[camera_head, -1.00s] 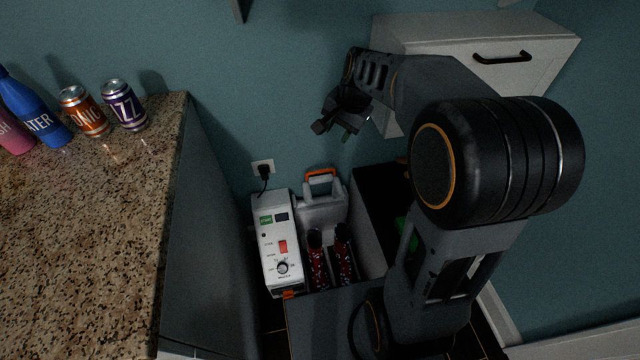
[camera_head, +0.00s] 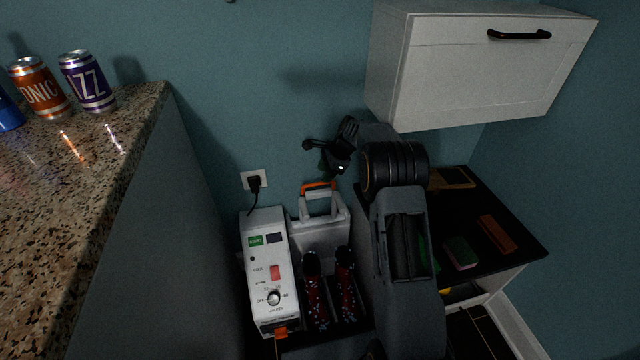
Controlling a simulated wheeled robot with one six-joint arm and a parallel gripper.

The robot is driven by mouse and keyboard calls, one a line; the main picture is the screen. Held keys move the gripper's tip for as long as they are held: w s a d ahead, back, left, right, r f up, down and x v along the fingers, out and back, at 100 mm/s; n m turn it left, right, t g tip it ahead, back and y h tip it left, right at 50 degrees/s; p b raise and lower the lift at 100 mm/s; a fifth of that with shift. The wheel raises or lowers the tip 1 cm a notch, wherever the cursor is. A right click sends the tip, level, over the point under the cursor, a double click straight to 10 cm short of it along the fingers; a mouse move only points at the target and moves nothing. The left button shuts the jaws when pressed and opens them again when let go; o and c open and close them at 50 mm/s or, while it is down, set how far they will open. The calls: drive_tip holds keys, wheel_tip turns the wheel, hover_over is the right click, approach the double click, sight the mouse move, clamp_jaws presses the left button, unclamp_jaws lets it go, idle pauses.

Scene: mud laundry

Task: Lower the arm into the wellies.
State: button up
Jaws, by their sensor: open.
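The wellies (camera_head: 318,296) are a pair of dark red, speckled boots with dark tops. They stand upright side by side in the narrow gap low in the middle of the picture. My gripper (camera_head: 318,157) is above them and slightly behind, against the teal wall, at about the height of the socket. Its jaws are open and nothing shows between them.
A white machine (camera_head: 268,275) with a dial stands left of the wellies. A grey case with an orange handle (camera_head: 318,185) is behind them. A granite counter (camera_head: 75,190) with cans is at left. A white cabinet (camera_head: 475,70) hangs above right. A dark-topped unit (camera_head: 505,255) holds small items.

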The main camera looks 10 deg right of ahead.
sight(318, 183)
drive_tip(key=b+x, duration=0.1)
drive_tip(key=x, duration=0.4)
drive_tip(key=shift+c, duration=0.4)
clamp_jaws()
